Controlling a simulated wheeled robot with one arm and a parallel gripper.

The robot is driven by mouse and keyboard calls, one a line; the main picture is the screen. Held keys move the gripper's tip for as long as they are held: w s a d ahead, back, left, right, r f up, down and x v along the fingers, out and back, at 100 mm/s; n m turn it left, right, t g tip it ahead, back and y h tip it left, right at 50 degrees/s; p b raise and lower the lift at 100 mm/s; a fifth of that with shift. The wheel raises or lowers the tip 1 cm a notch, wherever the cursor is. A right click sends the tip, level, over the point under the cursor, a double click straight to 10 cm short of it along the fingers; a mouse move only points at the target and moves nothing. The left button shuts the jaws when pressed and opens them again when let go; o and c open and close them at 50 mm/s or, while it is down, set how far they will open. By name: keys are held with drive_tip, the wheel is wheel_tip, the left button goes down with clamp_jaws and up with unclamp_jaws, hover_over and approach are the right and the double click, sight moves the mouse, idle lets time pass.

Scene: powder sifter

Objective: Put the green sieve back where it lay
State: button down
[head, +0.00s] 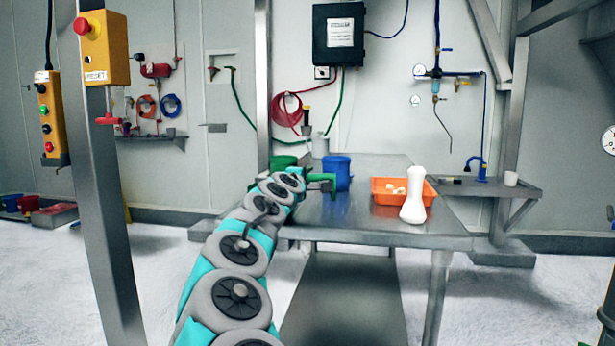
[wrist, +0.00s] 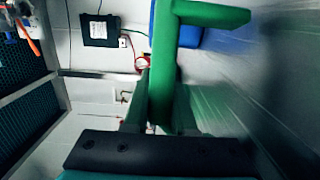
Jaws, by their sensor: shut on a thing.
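The green sieve (wrist: 165,75) is in my gripper (wrist: 158,118) in the wrist view, with its long green bar running up from the jaws and a crosspiece bending right at the top. In the head view a green part of it (head: 323,179) shows just past the end of my arm, left of the blue container (head: 337,166) and over the steel table (head: 350,222). The jaws are shut on it. My arm hides most of the gripper in the head view. I cannot tell whether the sieve touches the table.
An orange tray (head: 385,199) with pale pieces stands on the table's right half, and a white bottle-shaped thing (head: 414,195) stands before it. Another green thing (head: 283,161) shows behind my arm. A steel post (head: 110,230) stands at left. The table's front middle is clear.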

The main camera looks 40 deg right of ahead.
drive_tip(key=shift+f+b, duration=0.55)
drive_tip(key=shift+f, duration=0.1)
drive_tip(key=c, duration=0.7)
unclamp_jaws()
drive_tip(key=shift+o, duration=0.2)
drive_tip(key=shift+a, duration=0.1)
drive_tip(key=v, duration=0.6)
drive_tip(key=shift+s+b, duration=0.1)
drive_tip(key=shift+b, duration=0.2)
drive_tip(key=shift+v, duration=0.75)
drive_tip(key=shift+a+r, duration=0.1)
